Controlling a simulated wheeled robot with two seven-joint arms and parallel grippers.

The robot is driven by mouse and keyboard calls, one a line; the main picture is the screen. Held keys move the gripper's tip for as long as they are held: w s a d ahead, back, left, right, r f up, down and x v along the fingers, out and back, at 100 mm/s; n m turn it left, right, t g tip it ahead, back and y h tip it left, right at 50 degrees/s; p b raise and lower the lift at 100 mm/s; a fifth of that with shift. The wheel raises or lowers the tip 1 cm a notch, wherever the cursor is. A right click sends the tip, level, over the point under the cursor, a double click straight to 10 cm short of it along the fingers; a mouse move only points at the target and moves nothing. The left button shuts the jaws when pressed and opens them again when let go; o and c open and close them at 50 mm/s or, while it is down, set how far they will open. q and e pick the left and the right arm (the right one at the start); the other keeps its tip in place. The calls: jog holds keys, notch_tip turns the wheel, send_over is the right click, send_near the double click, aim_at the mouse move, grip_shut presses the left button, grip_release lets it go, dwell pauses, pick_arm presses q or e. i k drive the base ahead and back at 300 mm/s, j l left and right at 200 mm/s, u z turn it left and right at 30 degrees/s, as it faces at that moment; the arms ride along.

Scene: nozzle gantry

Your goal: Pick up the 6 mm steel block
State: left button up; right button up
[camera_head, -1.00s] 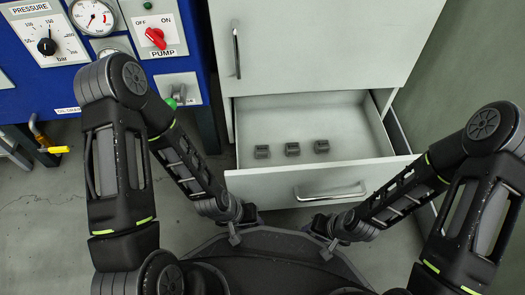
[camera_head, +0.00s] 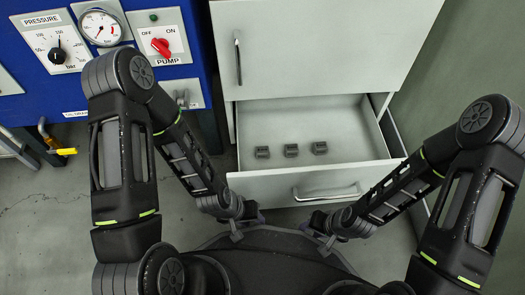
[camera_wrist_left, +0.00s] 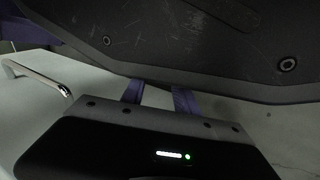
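Three small dark grey blocks lie in a row on the floor of the open drawer (camera_head: 250,118) in the head view: a left block (camera_head: 262,152), a middle block (camera_head: 291,150) and a right block (camera_head: 320,147). Their size marks are too small to read, so I cannot tell which is the 6 mm one. My left gripper (camera_head: 236,236) is low in front of the drawer, close to my body; the left wrist view shows its two purple fingers (camera_wrist_left: 158,95) apart with nothing seen between them. My right gripper (camera_head: 325,246) is low beside it; its fingers are too small to judge.
The drawer's front panel with its handle (camera_head: 328,193) stands between my grippers and the blocks. A closed upper drawer (camera_head: 320,50) is above. A blue panel with a pressure dial (camera_head: 57,55), a gauge (camera_head: 99,27) and a red pump switch (camera_head: 161,47) stands at the left.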

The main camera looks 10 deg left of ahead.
aim_at(261, 153)
jog(key=z, duration=0.4)
jog(key=j+z, duration=0.15)
jog(key=z, duration=0.7)
jog(key=k+j+z, duration=0.5)
jog(key=z, duration=0.2)
jog(key=k+z, duration=0.35)
jog(key=k+j, duration=0.1)
jog(key=k, duration=0.25)
jog(key=k+j, duration=0.1)
jog(key=k, duration=0.3)
